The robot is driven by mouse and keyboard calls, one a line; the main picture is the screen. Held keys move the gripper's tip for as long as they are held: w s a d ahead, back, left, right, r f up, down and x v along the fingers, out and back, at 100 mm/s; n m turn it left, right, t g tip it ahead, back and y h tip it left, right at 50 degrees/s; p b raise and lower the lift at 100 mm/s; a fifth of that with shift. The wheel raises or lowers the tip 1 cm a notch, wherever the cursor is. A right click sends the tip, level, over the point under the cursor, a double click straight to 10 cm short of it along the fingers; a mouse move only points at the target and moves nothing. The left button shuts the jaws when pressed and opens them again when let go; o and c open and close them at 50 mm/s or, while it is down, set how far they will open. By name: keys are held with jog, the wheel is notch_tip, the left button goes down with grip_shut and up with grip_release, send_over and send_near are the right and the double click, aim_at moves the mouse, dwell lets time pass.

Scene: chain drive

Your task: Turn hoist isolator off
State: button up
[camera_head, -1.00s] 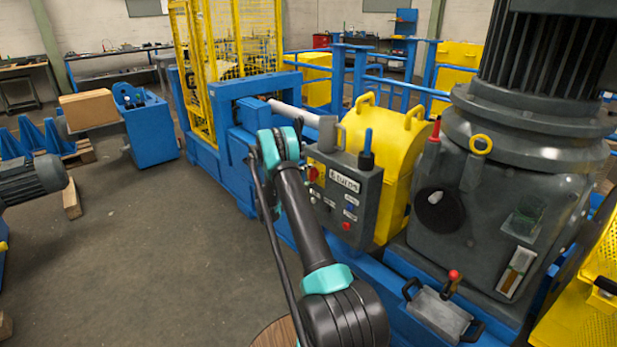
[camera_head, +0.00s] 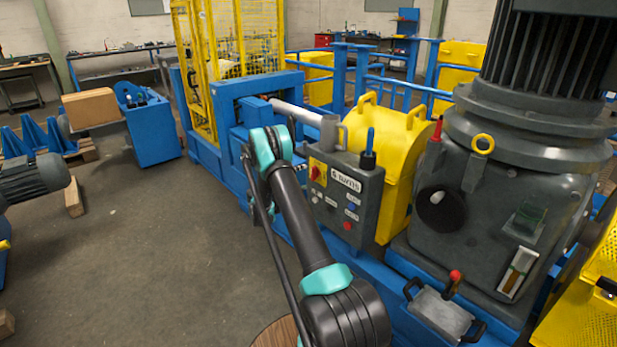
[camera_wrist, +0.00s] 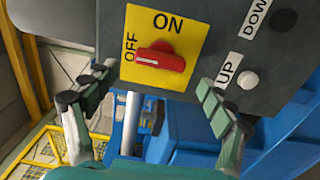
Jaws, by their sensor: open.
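The isolator is a red rotary knob (camera_wrist: 160,60) on a yellow plate (camera_wrist: 183,22) marked ON at the top and OFF at the left. Its bar lies roughly crosswise, with its left end near OFF. The plate is on a dark grey control box (camera_head: 358,199), where the knob also shows small in the head view (camera_head: 315,172). My gripper (camera_wrist: 152,98) is open and empty, its fingers apart below and to either side of the knob, not visibly touching it. In the head view my arm hides the gripper.
White and black buttons labelled UP (camera_wrist: 248,80) and DOWN (camera_wrist: 285,19) sit right of the knob, near my right finger. A yellow guard (camera_head: 400,150) and a large grey motor housing (camera_head: 500,190) stand right of the box. Open floor (camera_head: 150,250) lies left.

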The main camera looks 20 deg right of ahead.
jog(key=v, duration=0.7)
jog(key=shift+s+a, duration=0.15)
jog(key=shift+a, duration=0.2)
jog(key=shift+r, duration=0.15)
jog(key=s+r+m+g+y, duration=0.1)
jog(key=s+r+y, duration=0.35)
jog(key=s, duration=0.55)
jog(key=s+r+m+g+y, duration=0.1)
jog(key=s+r+y, duration=0.4)
jog(key=s, duration=0.5)
jog(key=s+a+f+m+y, duration=0.1)
jog(key=s+a+y, duration=0.2)
jog(key=s, duration=1.1)
jog(key=s+a+f+m+y, duration=0.1)
jog(key=s+a+y, duration=0.3)
jog(key=s+a, duration=0.6)
jog(key=s, duration=0.3)
jog(key=shift+s, duration=0.4)
jog(key=shift+y, duration=0.25)
